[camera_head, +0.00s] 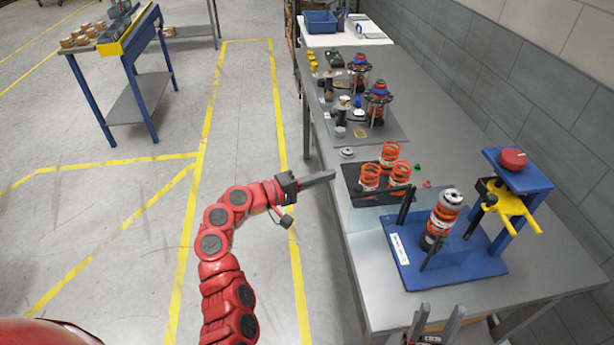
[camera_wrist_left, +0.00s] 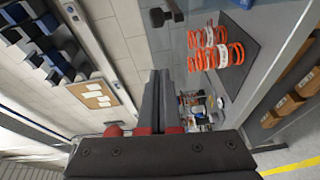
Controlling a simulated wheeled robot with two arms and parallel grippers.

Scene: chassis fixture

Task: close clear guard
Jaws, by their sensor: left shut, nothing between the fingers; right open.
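The clear guard (camera_head: 369,243) looks like a pale see-through panel on the left side of the blue fixture base (camera_head: 408,270), swung out away from it. Its outline is faint and its edges are hard to tell. A coil-spring strut (camera_head: 441,222) stands on the base between dark posts. My left gripper (camera_head: 333,175) is shut and empty, left of the black spring tray and above and beyond the guard. Its fingers also show shut in the left wrist view (camera_wrist_left: 158,75). My right gripper (camera_head: 436,318) is open and empty at the bottom, in front of the base.
Orange springs (camera_head: 398,177) stand in a black tray behind the fixture; they also show in the left wrist view (camera_wrist_left: 222,57). A blue stand (camera_head: 530,177) with a red knob and yellow fork rises at right. More parts occupy the grey bench (camera_head: 425,125). The left aisle is clear.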

